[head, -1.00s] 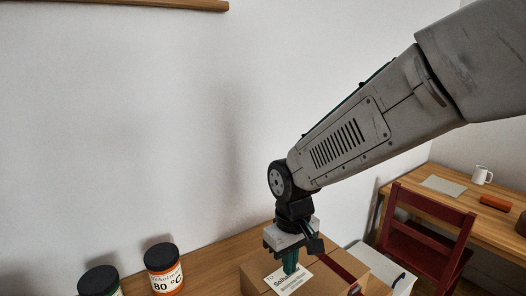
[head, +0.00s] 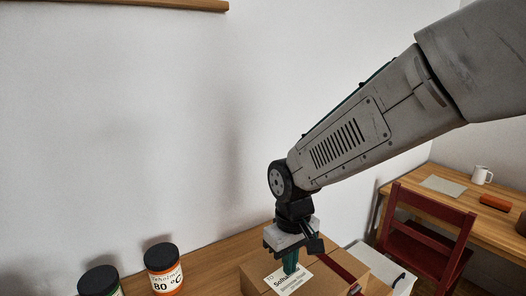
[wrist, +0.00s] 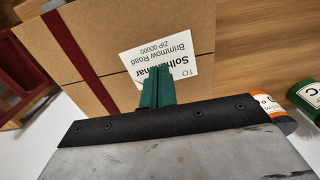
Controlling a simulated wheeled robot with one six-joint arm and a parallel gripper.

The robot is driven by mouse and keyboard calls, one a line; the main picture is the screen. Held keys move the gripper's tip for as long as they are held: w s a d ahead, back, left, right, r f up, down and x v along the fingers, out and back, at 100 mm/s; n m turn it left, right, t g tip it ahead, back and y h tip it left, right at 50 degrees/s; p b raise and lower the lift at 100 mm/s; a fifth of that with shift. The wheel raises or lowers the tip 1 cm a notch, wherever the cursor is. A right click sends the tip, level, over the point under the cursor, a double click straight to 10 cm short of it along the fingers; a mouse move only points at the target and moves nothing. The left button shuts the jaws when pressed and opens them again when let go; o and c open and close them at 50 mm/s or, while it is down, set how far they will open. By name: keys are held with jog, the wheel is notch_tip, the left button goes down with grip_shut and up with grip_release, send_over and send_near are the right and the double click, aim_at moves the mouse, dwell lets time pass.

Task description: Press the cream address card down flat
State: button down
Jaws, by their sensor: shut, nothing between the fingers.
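The cream address card (head: 284,280) lies on top of a cardboard box (head: 321,286) on the wooden table. In the wrist view the card (wrist: 176,52) shows printed address lines, and its near part is hidden behind the fingers. My gripper (head: 290,270) points straight down at the card with its green fingers together. In the wrist view the closed fingers (wrist: 157,78) overlap the card's lower edge and hold nothing. The fingertips appear at the card's surface, but I cannot tell how firmly they touch.
A dark red band (wrist: 85,60) crosses the box beside the card. An orange-labelled jar (head: 163,270) and a green-labelled jar (head: 100,282) stand left of the box. A red chair (head: 429,240) and another table (head: 447,204) are at the right.

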aim_at(296, 286)
jog(key=shift+f, duration=0.9)
dwell(1.0)
notch_tip(296, 286, up, 8)
dwell(1.0)
jog(key=shift+s+d+f+g, duration=0.2)
jog(key=shift+s+d, duration=0.15)
jog(key=shift+s, duration=0.25)
jog(key=shift+s+d+f+g, duration=0.1)
jog(key=shift+s+d+f, duration=0.1)
jog(key=shift+s+d, duration=0.25)
jog(key=s+d+r+m+t, duration=0.1)
jog(key=s+d+r+m, duration=0.1)
jog(key=s+d, duration=0.6)
jog(key=s+d+r+m+t, duration=0.1)
jog(key=s+d+r+m, duration=0.2)
jog(key=s+d, duration=0.6)
jog(key=shift+s+d+r+m, duration=0.2)
jog(key=shift+d+r+m, duration=0.15)
jog(key=shift+d+m, duration=0.65)
